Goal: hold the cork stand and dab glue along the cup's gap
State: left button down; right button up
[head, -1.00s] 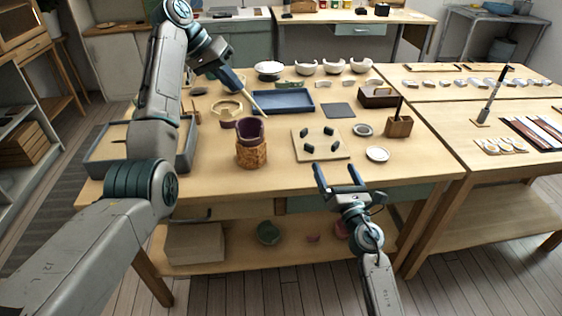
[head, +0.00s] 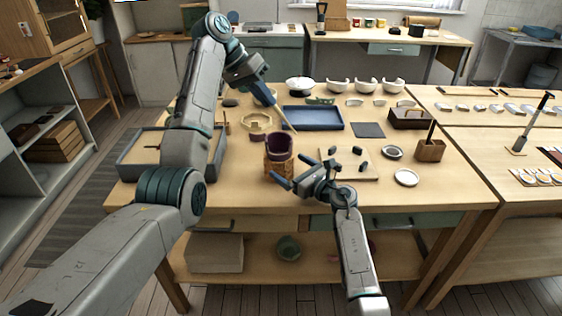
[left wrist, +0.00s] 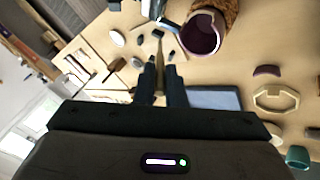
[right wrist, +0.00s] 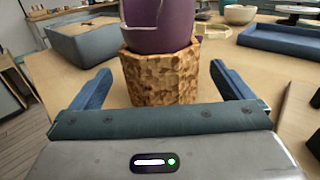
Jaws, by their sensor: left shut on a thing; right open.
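The purple cup (head: 279,144) sits upright in the brown cork stand (head: 279,170) near the table's front. In the right wrist view the stand (right wrist: 160,76) appears between the fingers of my right gripper (head: 293,174), with space on both sides. That gripper is open and touches nothing that I can see. My left gripper (head: 264,97) is shut on a thin pale applicator stick (head: 287,119), which points down above and right of the cup. The stick (left wrist: 158,48) also shows in the left wrist view, its tip apart from the cup (left wrist: 202,34).
A blue tray (head: 313,118) and a tan ring (head: 257,122) lie behind the cup. A board with dark pads (head: 350,175) lies right of the stand, partly behind my right arm. A grey bin (head: 140,167) stands left. White bowls (head: 340,86) line the back.

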jog(key=x, duration=0.5)
jog(key=shift+w+a, duration=0.25)
jog(key=c, duration=0.9)
